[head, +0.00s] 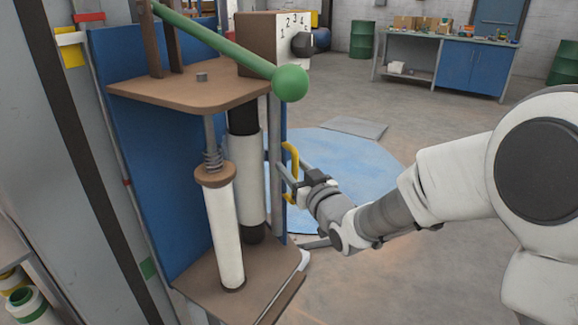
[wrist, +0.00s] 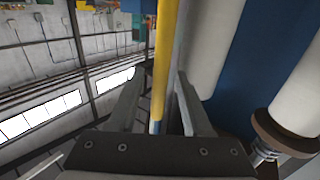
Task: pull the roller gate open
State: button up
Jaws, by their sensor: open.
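The yellow handle (head: 290,160) is an upright bar on a grey post (head: 276,150) at the right edge of the blue sack filler frame. My gripper (head: 296,187) is at this handle, with its fingers pointing left towards it. In the wrist view the handle (wrist: 166,60) runs upright between the two open fingers of my gripper (wrist: 158,90), nearer the right finger. I cannot tell whether either finger touches it. A white front roller (head: 225,225) stands upright left of my gripper, with another white roller (head: 250,185) behind it. How far the gate stands open is not clear.
A green lever with a ball end (head: 290,83) juts out above the handle. A brown shelf (head: 190,92) and a lower brown plate (head: 245,280) bound the rollers. A blue round floor patch (head: 350,175) and open floor lie behind my arm. A workbench (head: 445,65) stands far back.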

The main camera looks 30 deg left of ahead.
jog(key=shift+x, duration=1.15)
jog(key=shift+c, duration=0.2)
jog(key=c, duration=0.7)
grip_shut()
jog(key=shift+w+d, duration=0.2)
